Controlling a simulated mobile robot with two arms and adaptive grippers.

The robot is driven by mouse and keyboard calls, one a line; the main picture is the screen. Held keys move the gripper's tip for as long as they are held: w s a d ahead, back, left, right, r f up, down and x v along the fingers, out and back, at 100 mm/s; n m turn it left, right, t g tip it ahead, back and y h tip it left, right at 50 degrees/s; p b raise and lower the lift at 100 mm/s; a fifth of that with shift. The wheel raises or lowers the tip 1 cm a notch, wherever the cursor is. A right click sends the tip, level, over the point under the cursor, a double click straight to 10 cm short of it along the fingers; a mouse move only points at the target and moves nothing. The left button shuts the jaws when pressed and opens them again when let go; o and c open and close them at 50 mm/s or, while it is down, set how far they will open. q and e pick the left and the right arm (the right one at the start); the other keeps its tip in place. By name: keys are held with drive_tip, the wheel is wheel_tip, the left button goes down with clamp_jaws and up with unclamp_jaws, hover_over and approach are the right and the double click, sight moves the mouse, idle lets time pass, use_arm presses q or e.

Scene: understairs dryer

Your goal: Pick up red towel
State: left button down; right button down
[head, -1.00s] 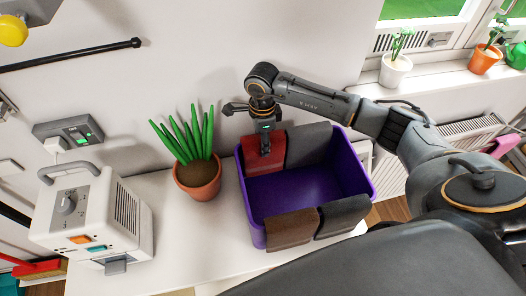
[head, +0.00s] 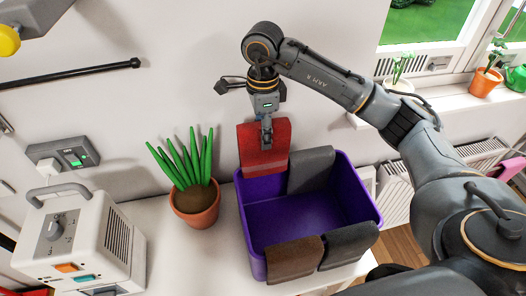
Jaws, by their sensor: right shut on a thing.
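The red towel (head: 258,158) hangs from my right gripper (head: 266,137) above the far left corner of the purple bin (head: 282,215). My right gripper points down and is shut on the towel's upper part. The towel's lower edge is close to the bin's rim, and I cannot tell whether it still touches it. My left gripper is out of view.
A grey towel (head: 311,170) hangs over the bin's far rim, and brown (head: 295,258) and dark grey (head: 348,245) towels over the near rim. A potted plant (head: 195,205) stands close left of the bin. A white appliance (head: 78,240) stands further left.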

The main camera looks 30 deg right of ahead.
wheel_tip(320, 180, up, 15)
idle(0.3)
drive_tip(key=shift+f, duration=0.15)
idle(1.1)
